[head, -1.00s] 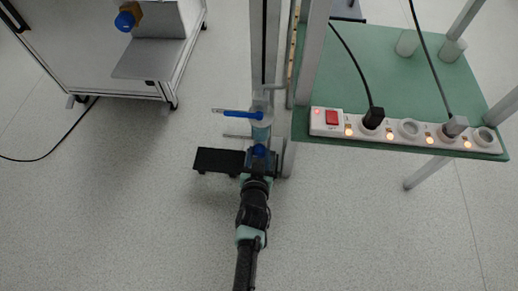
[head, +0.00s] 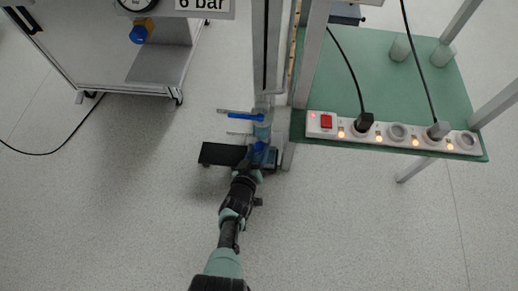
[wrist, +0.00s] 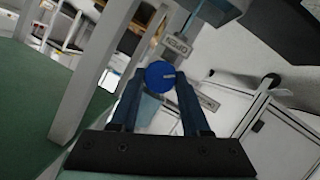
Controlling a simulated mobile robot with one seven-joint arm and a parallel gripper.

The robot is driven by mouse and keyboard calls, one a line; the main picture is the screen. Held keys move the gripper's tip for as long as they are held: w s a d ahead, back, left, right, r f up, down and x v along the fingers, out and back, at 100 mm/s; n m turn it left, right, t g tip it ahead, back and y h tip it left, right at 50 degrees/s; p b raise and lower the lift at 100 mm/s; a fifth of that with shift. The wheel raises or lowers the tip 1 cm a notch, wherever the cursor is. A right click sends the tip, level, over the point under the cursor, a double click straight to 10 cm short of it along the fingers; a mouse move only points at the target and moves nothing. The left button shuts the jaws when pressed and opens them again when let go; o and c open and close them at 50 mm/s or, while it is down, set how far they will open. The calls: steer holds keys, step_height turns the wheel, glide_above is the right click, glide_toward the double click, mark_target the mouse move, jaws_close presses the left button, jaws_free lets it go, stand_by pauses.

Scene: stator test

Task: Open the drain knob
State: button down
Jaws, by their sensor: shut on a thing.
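The drain knob (wrist: 160,76) is a round blue knob, seen end-on between my fingertips in the wrist view. In the head view it is a small blue spot (head: 260,147) at the foot of the clear filter bowl, partly hidden by my gripper. My gripper (head: 256,157) reaches up from below and is shut on the knob. In the wrist view its two dark blue fingers (wrist: 160,88) flank the knob on both sides. The knob's turn angle cannot be told.
A blue lever (head: 245,116) sticks out left just above the bowl. A grey post stands close to the right, beside a green shelf (head: 385,80) with a power strip (head: 395,132). A grey cabinet (head: 105,55) stands at left. The floor (head: 120,220) below is clear.

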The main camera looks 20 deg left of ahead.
steer(key=shift+a+f+n+t+h+b, duration=0.1)
steer(key=shift+n+t+h+b, duration=0.15)
steer(key=shift+n+h+b, duration=0.4)
steer(key=shift+a+f+n+t+h+b, duration=0.15)
steer(key=shift+n+t+b, duration=0.2)
steer(key=shift+n, duration=0.6)
steer(key=shift+d+r, duration=0.1)
steer(key=shift+d, duration=0.05)
steer(key=shift+c, duration=1.9)
jaws_free()
steer(key=p+v, duration=0.8)
steer(key=v, duration=0.5)
